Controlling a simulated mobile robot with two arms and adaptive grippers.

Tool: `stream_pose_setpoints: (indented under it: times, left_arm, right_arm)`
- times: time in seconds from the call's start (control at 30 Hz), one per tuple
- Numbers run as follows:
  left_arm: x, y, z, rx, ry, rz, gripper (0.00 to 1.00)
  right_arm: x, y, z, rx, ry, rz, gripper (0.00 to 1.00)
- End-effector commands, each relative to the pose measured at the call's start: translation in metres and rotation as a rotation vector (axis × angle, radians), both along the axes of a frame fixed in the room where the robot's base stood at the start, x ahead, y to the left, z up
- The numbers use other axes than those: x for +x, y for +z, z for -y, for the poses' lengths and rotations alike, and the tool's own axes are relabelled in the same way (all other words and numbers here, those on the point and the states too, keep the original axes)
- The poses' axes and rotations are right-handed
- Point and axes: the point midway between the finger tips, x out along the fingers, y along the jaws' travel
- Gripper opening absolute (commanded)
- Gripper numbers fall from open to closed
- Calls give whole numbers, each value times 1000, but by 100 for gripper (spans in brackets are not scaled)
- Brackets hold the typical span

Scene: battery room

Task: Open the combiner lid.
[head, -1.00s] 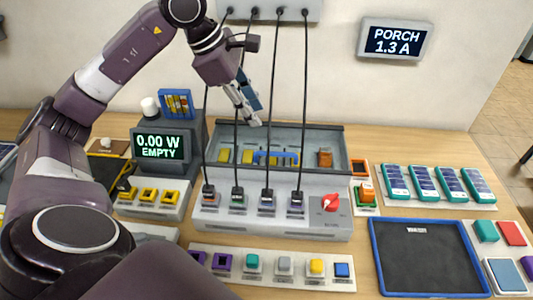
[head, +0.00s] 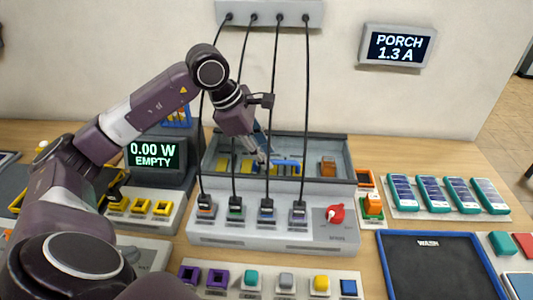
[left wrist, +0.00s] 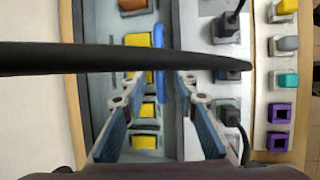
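The combiner is a grey box (head: 215,232) in the middle of the table, with four black cables plugged along its front part and a red knob (head: 336,214). Its recessed rear part shows yellow blocks and an orange block (head: 328,167). A blue bar (head: 285,166) lies across this part; it also shows in the left wrist view (left wrist: 159,68). I cannot tell whether a clear lid covers the recess. My left gripper (head: 264,160) is low over the recess, by the bar's left end. In the left wrist view its fingers (left wrist: 158,110) are apart and empty, with the bar ahead between them.
Black cables (head: 273,100) hang from a wall box in front of my left gripper; one crosses the left wrist view (left wrist: 120,58). A display (head: 155,153) stands left, a blue-rimmed tray (head: 384,262) right. Button blocks line the front.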

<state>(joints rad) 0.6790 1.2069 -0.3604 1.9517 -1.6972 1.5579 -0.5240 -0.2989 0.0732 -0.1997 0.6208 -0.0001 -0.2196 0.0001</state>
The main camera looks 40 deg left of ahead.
Motion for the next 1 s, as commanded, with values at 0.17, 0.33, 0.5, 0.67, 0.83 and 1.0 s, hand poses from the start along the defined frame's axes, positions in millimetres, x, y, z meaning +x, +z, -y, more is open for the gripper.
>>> stream_pose_setpoints:
  times: [0.17,0.33,0.5,0.67,0.83,1.0]
  left_arm:
    - [4,-10,2,0,0,1,27]
    - [4,-11,3,1,-1,1,27]
    - [4,-10,2,1,-1,1,16]
    - [4,-10,2,0,0,1,0]
    - [4,-10,2,0,0,1,0]
    - [4,-10,2,0,0,1,0]
  right_arm:
    - [0,2,3,-3,1,0,0]
    - [0,2,6,-7,2,-1,0]
    - [-1,2,7,-9,3,-1,0]
    - [-1,2,7,-9,3,-2,0]
    - [-2,2,7,-9,3,-2,0]
    - [-2,2,7,-8,3,-2,0]
